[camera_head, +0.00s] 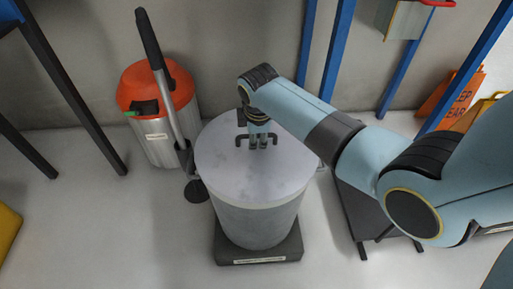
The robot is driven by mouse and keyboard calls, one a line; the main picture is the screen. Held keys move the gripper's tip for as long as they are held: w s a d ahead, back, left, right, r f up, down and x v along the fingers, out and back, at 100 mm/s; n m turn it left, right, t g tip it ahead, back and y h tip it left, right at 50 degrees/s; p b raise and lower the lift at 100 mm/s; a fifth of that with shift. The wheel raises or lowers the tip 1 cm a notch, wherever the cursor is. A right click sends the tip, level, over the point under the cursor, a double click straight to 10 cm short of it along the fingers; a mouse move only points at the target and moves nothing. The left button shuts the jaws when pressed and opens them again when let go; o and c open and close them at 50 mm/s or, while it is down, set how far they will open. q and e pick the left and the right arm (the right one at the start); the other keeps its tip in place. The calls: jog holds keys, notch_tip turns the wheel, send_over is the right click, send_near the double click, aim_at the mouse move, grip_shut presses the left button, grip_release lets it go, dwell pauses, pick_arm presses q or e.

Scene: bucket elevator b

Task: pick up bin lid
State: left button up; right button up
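The bin lid (227,179) is a flat, pale grey disc on top of the grey cylindrical bin (258,226). A dark bar handle (272,137) stands at the lid's middle. My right arm reaches in from the right, and my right gripper (258,146) points down at the handle, with its fingertips at or just above it. The fingers look close together around the handle's middle, but I cannot tell whether they grip it. The lid appears seated on the bin. My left gripper is not in view.
The bin stands on a dark base (258,254). An orange-topped vacuum (158,110) with a dark-handled hose stands to the left. Blue posts (338,48) rise behind. Orange signs (458,98) lean at the right. The floor in front is clear.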

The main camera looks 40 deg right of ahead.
grip_shut()
jog(key=shift+r, duration=0.2)
dwell(0.4)
